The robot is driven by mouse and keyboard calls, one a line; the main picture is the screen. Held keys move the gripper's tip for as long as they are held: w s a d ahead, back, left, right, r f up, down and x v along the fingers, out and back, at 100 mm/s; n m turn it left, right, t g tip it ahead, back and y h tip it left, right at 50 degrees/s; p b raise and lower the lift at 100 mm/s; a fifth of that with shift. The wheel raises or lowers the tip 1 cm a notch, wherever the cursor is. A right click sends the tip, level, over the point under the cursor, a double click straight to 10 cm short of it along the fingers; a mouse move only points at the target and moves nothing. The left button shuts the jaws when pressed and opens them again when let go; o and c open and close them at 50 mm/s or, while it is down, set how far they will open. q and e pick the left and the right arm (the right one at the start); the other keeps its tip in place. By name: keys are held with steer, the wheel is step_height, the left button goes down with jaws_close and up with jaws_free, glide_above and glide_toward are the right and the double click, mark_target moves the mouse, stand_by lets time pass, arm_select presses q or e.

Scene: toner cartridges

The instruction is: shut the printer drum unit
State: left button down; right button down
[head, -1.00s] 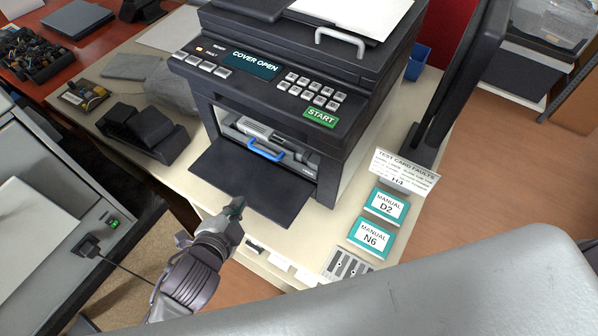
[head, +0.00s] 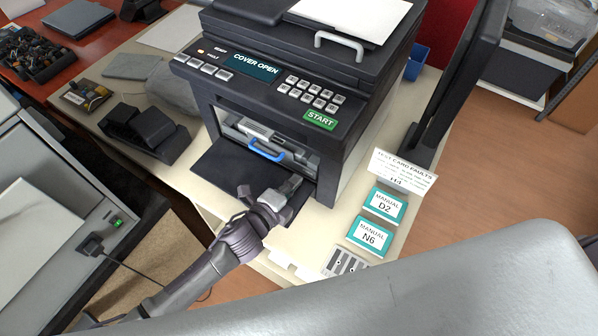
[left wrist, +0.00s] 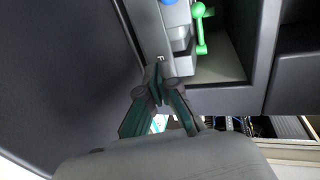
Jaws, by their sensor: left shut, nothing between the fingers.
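The black printer (head: 290,80) stands on the table with its front flap (head: 225,170) folded down; its display reads COVER OPEN. The grey drum unit (head: 252,130) with a blue handle (head: 266,153) sits inside the front opening. In the left wrist view the drum unit (left wrist: 180,40) shows a grey face and part of the blue handle (left wrist: 168,2), with a green lever (left wrist: 201,30) beside it. My left gripper (head: 294,183) is shut and empty over the flap's right part, in front of the opening. Its fingertips (left wrist: 158,72) overlap the drum unit's lower edge in view; contact cannot be told.
Manual cards D2 (head: 385,205) and N6 (head: 369,237) and a fault card (head: 402,170) lie right of the printer. A black cartridge holder (head: 145,135) stands to the left. A blue bin (head: 417,62) is behind at right.

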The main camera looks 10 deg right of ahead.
mark_target(307, 164)
arm_select(q)
steer(key=shift+w+d, duration=0.95)
steer(key=w+d+b, duration=0.1)
steer(key=w+d, duration=0.1)
steer(key=w, duration=0.1)
steer(key=shift+d, duration=0.4)
steer(key=shift+d+r, duration=0.1)
steer(key=shift+r, duration=0.15)
